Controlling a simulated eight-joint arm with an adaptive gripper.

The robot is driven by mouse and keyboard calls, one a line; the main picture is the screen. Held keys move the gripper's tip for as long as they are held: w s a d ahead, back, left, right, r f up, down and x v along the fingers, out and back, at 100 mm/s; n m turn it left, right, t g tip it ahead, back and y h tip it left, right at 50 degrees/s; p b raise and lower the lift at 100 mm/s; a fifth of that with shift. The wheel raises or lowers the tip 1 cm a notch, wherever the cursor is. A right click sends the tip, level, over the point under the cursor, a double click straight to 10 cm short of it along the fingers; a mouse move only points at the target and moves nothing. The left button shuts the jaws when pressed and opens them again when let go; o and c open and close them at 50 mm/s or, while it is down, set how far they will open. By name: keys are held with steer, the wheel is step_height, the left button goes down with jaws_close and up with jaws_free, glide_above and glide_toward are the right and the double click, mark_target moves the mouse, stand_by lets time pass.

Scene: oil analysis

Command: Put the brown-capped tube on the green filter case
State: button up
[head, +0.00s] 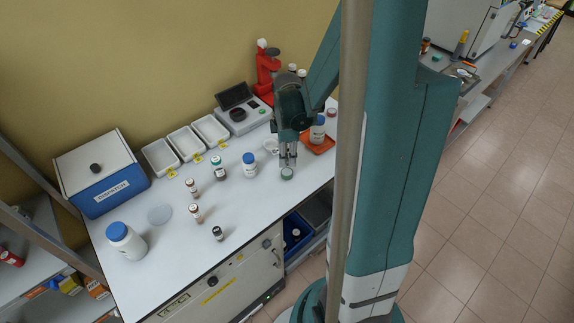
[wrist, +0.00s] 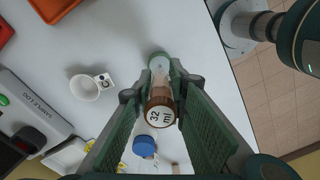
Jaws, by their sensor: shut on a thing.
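My gripper (head: 288,163) points down over the right part of the white table. In the wrist view my gripper (wrist: 152,97) is shut on the brown-capped tube (wrist: 160,112), whose cap reads "32 ml" and faces the camera. The tube is upright or nearly so. The green filter case (head: 287,174) is a small round piece on the table directly below the fingertips. It also shows in the wrist view (wrist: 159,58), partly covered by the tube's far end. I cannot tell whether the tube touches it.
A white cup (wrist: 86,88) stands near the gripper. Blue-capped bottles (head: 249,165) and small vials (head: 193,187) stand to the left. An orange tray (head: 322,146) lies to the right.

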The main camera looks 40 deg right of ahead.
steer(key=shift+f, duration=2.05)
steer(key=shift+f+b, duration=0.2)
steer(key=shift+b, duration=0.15)
steer(key=o, duration=0.9)
steer(key=shift+r, duration=0.25)
steer(key=shift+r+p, duration=0.7)
steer(key=shift+r, duration=5.25)
